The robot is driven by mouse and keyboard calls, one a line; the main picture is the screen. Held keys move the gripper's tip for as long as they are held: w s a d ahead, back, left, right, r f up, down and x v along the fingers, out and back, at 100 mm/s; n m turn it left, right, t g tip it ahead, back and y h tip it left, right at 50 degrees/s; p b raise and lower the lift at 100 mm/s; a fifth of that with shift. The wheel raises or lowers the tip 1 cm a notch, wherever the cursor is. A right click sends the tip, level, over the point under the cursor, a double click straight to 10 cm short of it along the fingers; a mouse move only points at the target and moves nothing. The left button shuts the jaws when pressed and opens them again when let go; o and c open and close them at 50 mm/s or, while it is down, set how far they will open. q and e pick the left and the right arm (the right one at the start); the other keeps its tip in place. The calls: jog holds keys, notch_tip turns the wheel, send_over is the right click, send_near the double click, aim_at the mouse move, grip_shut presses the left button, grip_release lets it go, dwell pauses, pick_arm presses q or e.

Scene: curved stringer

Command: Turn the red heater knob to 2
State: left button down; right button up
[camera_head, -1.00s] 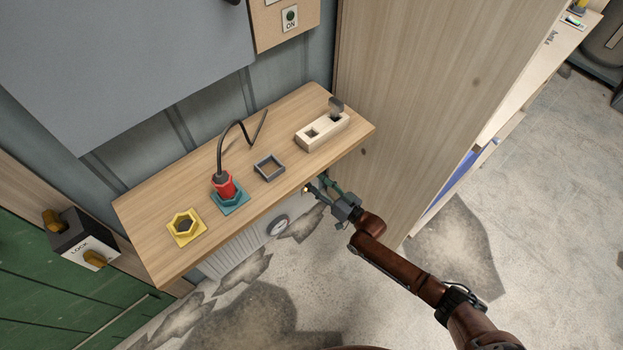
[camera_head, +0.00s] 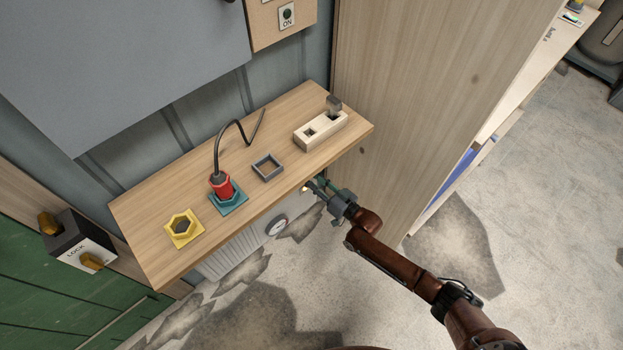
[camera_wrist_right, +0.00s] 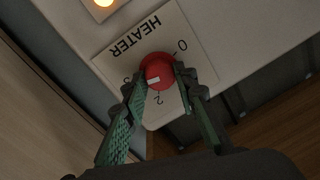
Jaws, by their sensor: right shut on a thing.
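In the right wrist view the red heater knob (camera_wrist_right: 157,70) sits on a pale plate (camera_wrist_right: 118,66) lettered HEATER. A 0 shows at the plate's upper right and a 2 below the knob; a digit at the left is partly hidden. The knob's white mark faces lower left, between the 2 and the left digit. My right gripper (camera_wrist_right: 160,82) is shut on the knob, one finger on each side. In the head view my right gripper (camera_head: 313,187) is at the heater (camera_head: 238,250) under the shelf; the knob is hidden there. My left gripper is out of view.
A wooden shelf (camera_head: 150,210) overhangs the heater, holding a yellow socket (camera_head: 183,229), a red plug (camera_head: 222,186) and a pale block (camera_head: 320,131). A lit lamp (camera_wrist_right: 103,3) is above the plate. A wooden panel (camera_head: 410,90) stands to the right. The floor in front is clear.

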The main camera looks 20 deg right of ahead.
jog(key=shift+c, duration=0.8)
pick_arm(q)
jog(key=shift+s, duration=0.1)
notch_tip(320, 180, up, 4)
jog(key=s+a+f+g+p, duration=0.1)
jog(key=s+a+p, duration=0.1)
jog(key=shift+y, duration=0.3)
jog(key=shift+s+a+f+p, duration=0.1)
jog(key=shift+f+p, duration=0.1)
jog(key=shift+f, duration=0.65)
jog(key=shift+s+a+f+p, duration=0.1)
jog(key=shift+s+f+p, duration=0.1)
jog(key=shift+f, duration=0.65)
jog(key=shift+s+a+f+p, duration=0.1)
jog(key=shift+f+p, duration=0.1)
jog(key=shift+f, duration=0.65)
pick_arm(e)
jog(key=shift+s+a+n+h, duration=0.1)
jog(key=shift+n+h, duration=0.1)
jog(key=shift+n, duration=2.05)
jog(key=shift+w+a+n+h, duration=0.1)
jog(key=shift+n+h, duration=0.1)
jog(key=shift+n, duration=2)
jog(key=shift+s+a+n+h, duration=0.1)
jog(key=shift+n+h, duration=0.1)
jog(key=shift+n, duration=2.05)
